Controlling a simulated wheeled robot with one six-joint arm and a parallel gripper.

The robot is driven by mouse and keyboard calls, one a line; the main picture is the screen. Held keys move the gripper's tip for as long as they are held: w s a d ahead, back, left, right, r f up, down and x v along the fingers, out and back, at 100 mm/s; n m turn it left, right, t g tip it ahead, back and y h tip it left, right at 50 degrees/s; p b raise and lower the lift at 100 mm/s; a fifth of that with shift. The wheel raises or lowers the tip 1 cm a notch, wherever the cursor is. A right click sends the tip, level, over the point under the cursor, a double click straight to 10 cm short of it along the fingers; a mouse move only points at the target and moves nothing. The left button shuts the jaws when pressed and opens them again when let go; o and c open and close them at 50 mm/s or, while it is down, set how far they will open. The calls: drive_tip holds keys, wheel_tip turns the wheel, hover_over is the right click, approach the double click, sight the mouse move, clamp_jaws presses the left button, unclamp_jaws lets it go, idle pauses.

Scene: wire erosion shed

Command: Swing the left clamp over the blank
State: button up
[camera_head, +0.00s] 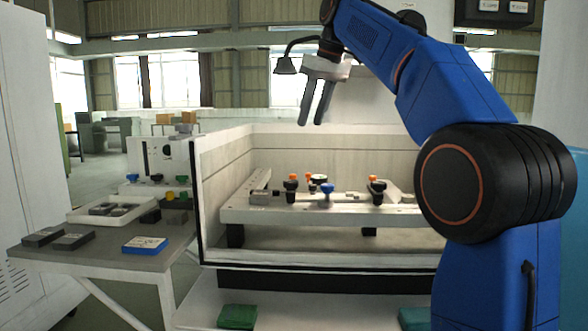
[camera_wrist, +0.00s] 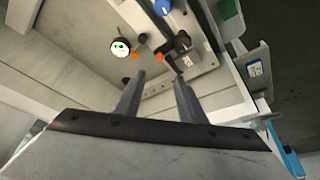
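My gripper (camera_head: 313,120) hangs with its fingers pointing down, high above the machine's work tank and apart from everything. In the wrist view its two fingers (camera_wrist: 160,77) stand apart with nothing between them. The left clamp (camera_head: 291,186), a black knob with an orange top, stands on the left part of the pale fixture frame (camera_head: 250,214). A similar right clamp (camera_head: 377,189) stands farther right. The blank is too small to tell clearly among the fixture parts. In the wrist view a black clamp (camera_wrist: 183,43) lies beyond the fingertips; I cannot tell which one.
A blue knob (camera_head: 326,192) and a round dial gauge (camera_wrist: 120,47) sit between the clamps. The tank wall (camera_head: 222,185) rises at the left. Air around my gripper is clear.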

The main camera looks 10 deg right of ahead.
sight(295, 175)
drive_tip(key=x, duration=1.7)
drive_tip(key=shift+w, duration=0.25)
drive_tip(key=shift+c, duration=0.2)
clamp_jaws()
